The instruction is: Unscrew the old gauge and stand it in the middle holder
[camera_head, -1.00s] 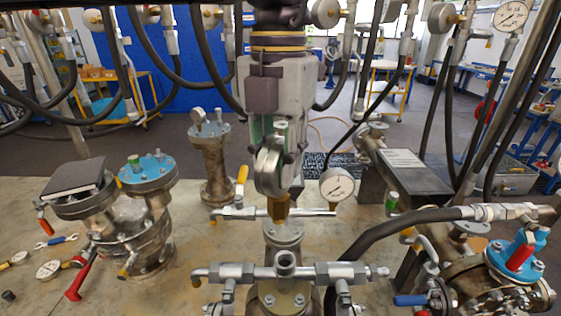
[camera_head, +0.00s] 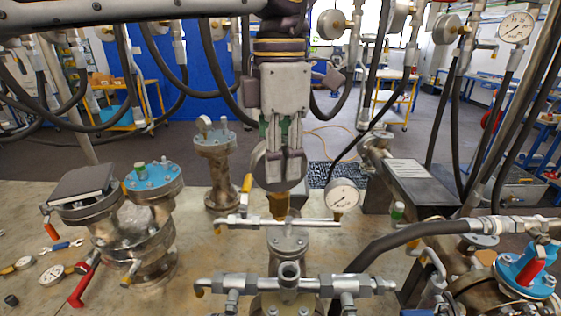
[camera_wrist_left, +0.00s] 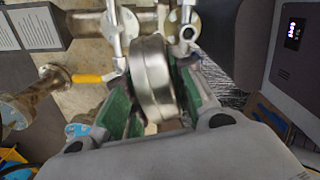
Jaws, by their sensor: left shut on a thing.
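The old gauge (camera_head: 259,168) is a round metal-cased gauge above a brass fitting (camera_head: 279,205), over the crossbar and flange of the central vessel. My left gripper (camera_head: 280,155) points down from above and is shut on the gauge case, covering much of it. In the left wrist view the gauge (camera_wrist_left: 151,78) shows edge-on as a silver case between the green finger pads. The brass fitting appears to meet the pipework below; I cannot tell whether its thread is loose. I cannot make out which thing is the middle holder. My right gripper is not in view.
A white-faced gauge (camera_head: 342,196) stands just right of the fitting. A flanged post (camera_head: 215,165) stands to the left, and a blue-topped vessel (camera_head: 153,180) further left. Loose gauges and tools lie at the table's left. Black hoses hang around my arm.

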